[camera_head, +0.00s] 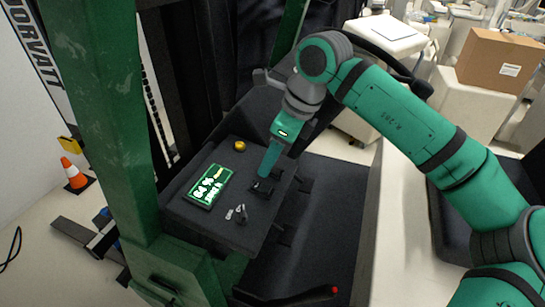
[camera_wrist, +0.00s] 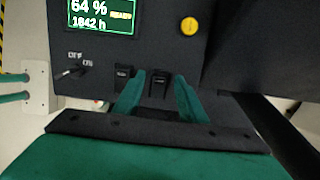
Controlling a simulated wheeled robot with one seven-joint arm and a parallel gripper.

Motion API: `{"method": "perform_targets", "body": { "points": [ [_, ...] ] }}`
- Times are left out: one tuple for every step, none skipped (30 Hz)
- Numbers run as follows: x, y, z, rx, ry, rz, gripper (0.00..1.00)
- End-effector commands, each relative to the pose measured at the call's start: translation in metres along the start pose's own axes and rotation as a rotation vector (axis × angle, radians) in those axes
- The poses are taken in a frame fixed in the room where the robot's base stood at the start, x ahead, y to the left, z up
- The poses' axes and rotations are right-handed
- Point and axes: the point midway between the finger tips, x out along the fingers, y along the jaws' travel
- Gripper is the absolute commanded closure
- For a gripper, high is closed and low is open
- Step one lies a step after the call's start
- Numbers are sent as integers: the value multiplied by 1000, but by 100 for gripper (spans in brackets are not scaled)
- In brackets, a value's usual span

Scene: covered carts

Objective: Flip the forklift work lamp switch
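The dash panel (camera_head: 178,204) of the green forklift carries two black rocker switches side by side. In the wrist view, the right rocker switch (camera_wrist: 159,88) lies between my gripper's fingertips, and the left rocker switch (camera_wrist: 123,76) is just left of the left finger. No readable label shows which one is the work lamp switch. My gripper (camera_wrist: 160,76) is open, with its two green fingers apart and nothing held. In the head view my gripper (camera_head: 265,172) reaches down to the panel's right side and partly covers the switches. Contact cannot be told.
A lit green display (camera_head: 208,186), a yellow knob (camera_head: 240,146) and a key switch (camera_head: 240,213) marked OFF and ON sit on the panel. The steering wheel (camera_head: 372,48) is behind my arm. The forklift's green mast post (camera_head: 95,80) stands at left.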

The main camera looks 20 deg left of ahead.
Motion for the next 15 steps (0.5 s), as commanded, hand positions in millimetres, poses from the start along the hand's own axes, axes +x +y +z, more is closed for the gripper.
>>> {"method": "perform_targets", "body": {
  "points": [
    [-2,0,0,0,0,-1,62],
    [-4,0,0,0,0,-1,62],
    [-7,0,1,0,0,-1,62],
    [-10,-1,1,0,0,-2,62],
    [-14,-1,1,0,-1,-3,62],
    [-19,-1,1,1,-1,-3,62],
    [-24,-1,1,1,0,-3,62],
    [-30,0,1,1,0,-3,62],
    [-38,-1,0,1,1,-4,62],
    [-44,-1,0,2,0,-4,62],
    [-50,-1,0,2,0,-3,62],
    [-58,-1,0,2,0,-4,62],
    [-63,-1,-1,2,0,-4,62],
    [-69,-1,-1,3,0,-3,62],
    [-76,-1,-1,3,0,-3,62]
  ]
}}
